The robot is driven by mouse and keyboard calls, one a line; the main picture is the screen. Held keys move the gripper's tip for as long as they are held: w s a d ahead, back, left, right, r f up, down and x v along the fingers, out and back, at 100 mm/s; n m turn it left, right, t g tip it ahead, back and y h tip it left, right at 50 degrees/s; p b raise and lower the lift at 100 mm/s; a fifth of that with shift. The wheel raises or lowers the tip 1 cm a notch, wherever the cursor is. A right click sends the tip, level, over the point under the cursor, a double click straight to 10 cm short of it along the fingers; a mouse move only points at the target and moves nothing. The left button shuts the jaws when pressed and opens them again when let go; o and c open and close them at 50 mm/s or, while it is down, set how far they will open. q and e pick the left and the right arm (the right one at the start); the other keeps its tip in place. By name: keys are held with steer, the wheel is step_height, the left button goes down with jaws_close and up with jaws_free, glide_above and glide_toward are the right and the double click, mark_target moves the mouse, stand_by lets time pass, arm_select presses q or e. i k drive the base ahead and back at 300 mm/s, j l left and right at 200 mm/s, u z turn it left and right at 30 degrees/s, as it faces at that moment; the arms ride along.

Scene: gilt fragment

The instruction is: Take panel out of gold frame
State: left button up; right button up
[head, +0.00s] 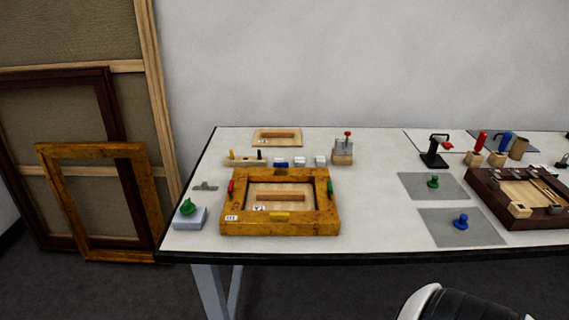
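The gold frame (306,226) lies flat on the left part of the table. A light wooden panel (280,187) with a raised wooden bar (280,197) sits inside its opening. A red piece (231,186) is on the frame's left rail, a green piece (330,187) on its right rail and a yellow piece (280,217) on its front rail. Whether these hold the panel cannot be told. A small white label is on the front left corner. Neither of my grippers is in view.
Behind the frame lies a flat board with a bar (277,137). A green knob on a grey block (187,211) stands left. Grey mats (470,238) and a dark frame (489,190) are right. Bare table (375,215) separates them. Large frames lean against the wall.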

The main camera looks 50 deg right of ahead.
mark_target(260, 197)
steer(key=z, duration=1.45)
steer(key=i+j, duration=0.1)
steer(key=j, duration=0.35)
steer(key=i+j+z, duration=0.1)
steer(key=j, duration=0.85)
steer(key=i+z, duration=0.05)
